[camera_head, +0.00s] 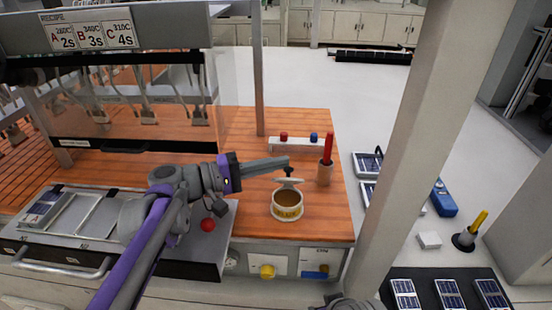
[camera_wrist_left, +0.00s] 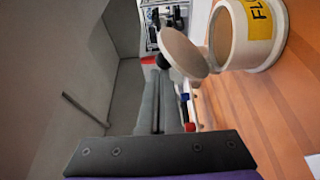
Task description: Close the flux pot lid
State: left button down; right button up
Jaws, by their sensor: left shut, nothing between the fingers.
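The flux pot (camera_head: 287,206), a small white pot with a yellow label, stands on the wooden bench with brown contents showing. Its round lid (camera_head: 290,184) is open, raised and tilted at the far side of the rim. In the left wrist view, the pot (camera_wrist_left: 228,38) and the lid (camera_wrist_left: 184,53) are right of the fingers, and the lid's flat face shows. My left gripper (camera_head: 284,163) is shut and empty, reaching in from the left. Its tips are just above and behind the lid; contact cannot be told. It also shows in the left wrist view (camera_wrist_left: 160,88).
A white strip with red and blue knobs (camera_head: 296,145) lies behind. A clear-fronted machine (camera_head: 140,100) and a metal tray unit (camera_head: 60,215) are left. A post (camera_head: 405,130) rises at right.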

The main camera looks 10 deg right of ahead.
pick_arm(q)
jog(key=shift+s+a, duration=0.1)
jog(key=shift+s, duration=0.25)
pick_arm(e)
jog(key=shift+r, duration=0.1)
dwell(0.5)
